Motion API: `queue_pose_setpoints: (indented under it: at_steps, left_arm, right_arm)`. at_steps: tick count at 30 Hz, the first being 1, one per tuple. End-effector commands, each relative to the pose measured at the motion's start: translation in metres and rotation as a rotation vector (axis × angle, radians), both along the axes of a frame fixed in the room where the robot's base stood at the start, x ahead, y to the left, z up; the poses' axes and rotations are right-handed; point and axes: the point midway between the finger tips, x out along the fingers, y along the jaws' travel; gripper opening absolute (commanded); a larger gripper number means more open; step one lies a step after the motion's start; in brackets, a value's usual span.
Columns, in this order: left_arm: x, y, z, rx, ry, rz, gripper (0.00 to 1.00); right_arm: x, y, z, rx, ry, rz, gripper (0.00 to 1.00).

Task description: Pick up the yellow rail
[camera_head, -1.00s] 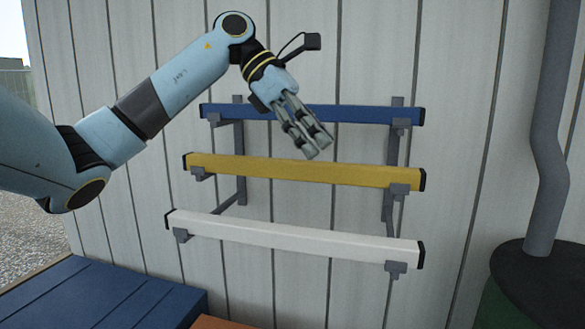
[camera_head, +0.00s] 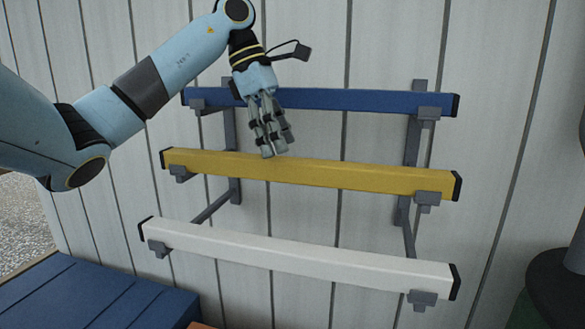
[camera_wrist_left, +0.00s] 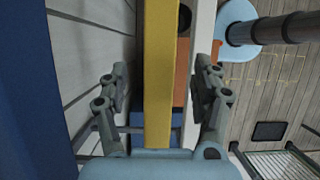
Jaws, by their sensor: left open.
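The yellow rail (camera_head: 320,174) has black end caps and rests level on two grey brackets, as the middle one of three rails on the wall. My left gripper (camera_head: 272,150) points down in front of the wall, its fingertips just above the rail's left-middle part. In the left wrist view the open fingers (camera_wrist_left: 162,95) stand apart on either side of the yellow rail (camera_wrist_left: 160,75), with nothing held. Whether they touch the rail cannot be told. My right gripper is not in view.
A blue rail (camera_head: 350,100) sits on brackets above, close behind my left wrist. A white rail (camera_head: 300,255) sits below. A blue bench-like surface (camera_head: 90,300) is at lower left. A dark round object (camera_head: 560,285) stands at lower right.

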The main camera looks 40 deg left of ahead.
Motion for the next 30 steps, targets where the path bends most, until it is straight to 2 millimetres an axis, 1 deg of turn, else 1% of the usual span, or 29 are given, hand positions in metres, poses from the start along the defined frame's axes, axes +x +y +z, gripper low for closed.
queue_pose_setpoints:
  at_steps: [6, 10, 13, 18, 19, 30]
  left_arm:
    - [0.007, -0.016, -0.023, -0.004, 0.003, -0.001, 0.65]
    - [0.011, -0.020, -0.040, -0.002, 0.001, -0.001, 0.65]
    - [0.012, -0.022, -0.046, -0.001, 0.000, 0.000, 0.65]
    - [0.012, -0.021, -0.046, 0.000, -0.001, 0.000, 0.65]
    - [0.012, -0.021, -0.046, 0.000, -0.001, 0.000, 0.64]
    - [0.012, -0.021, -0.046, 0.000, -0.001, 0.000, 0.16]
  right_arm:
    - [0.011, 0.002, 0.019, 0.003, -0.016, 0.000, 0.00]
    - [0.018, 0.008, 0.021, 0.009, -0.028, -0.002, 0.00]
    - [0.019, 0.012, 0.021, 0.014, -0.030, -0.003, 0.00]
    - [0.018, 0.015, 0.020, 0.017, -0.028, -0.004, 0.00]
    - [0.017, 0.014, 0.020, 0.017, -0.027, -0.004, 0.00]
    - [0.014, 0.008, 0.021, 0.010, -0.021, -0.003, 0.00]
